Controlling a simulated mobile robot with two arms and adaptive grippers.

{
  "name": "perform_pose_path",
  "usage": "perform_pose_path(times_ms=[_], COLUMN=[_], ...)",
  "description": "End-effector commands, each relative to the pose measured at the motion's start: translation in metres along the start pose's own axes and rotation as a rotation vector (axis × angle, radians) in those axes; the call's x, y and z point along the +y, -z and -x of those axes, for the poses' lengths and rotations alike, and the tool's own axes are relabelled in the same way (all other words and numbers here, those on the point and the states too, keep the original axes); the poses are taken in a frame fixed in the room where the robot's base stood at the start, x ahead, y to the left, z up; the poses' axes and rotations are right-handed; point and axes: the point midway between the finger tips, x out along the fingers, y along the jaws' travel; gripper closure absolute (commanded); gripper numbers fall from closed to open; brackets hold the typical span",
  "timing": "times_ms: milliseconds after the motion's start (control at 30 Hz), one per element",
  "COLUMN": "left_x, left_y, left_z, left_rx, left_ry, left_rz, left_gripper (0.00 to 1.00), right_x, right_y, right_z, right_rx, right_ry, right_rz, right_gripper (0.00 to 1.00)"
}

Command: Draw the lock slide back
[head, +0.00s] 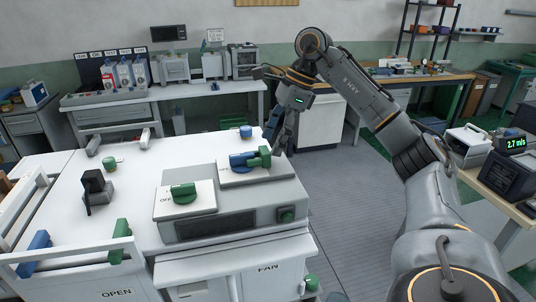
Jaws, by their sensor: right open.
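A white plate (232,177) on the grey control box (234,208) bears a blue block (239,160) and a green piece (261,158) beside it. These look like the lock slide, but I cannot tell which part slides. My right gripper (276,143) points down just behind and to the right of the green piece. It is open; I cannot tell whether its fingers touch the piece. My left gripper is not in view.
A green knob (183,193) sits on the box's left plate, marked OFF. A black upright handle (95,188) and a green knob (109,163) stand on the white top to the left. A blue knob (246,132) is behind. Open floor (345,200) lies right.

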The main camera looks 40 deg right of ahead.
Motion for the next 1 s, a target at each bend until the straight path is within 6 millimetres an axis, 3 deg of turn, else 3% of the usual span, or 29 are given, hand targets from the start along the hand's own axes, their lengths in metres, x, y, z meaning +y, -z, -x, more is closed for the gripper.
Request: perform_pose_path(times_ms=[167, 333, 600, 933, 1000], left_x=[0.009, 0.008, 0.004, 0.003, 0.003], left_y=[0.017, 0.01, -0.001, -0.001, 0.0], left_z=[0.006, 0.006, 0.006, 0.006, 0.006], left_rx=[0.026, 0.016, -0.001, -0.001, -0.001], left_ry=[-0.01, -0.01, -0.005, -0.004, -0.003], left_rz=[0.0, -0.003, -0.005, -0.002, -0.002], left_gripper=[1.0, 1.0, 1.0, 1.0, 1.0], right_x=[0.001, 0.0, 0.0, 0.0, 0.0], right_y=[0.0, 0.0, 0.0, 0.0, 0.0], right_z=[-0.025, -0.035, -0.037, -0.037, -0.037], right_rx=[0.002, 0.0, -0.001, -0.001, -0.001], right_ry=[-0.002, 0.0, 0.001, 0.0, 0.0], right_rz=[-0.001, 0.0, 0.0, 0.0, 0.0], right_gripper=[0.34, 0.34, 0.34, 0.99, 1.0])
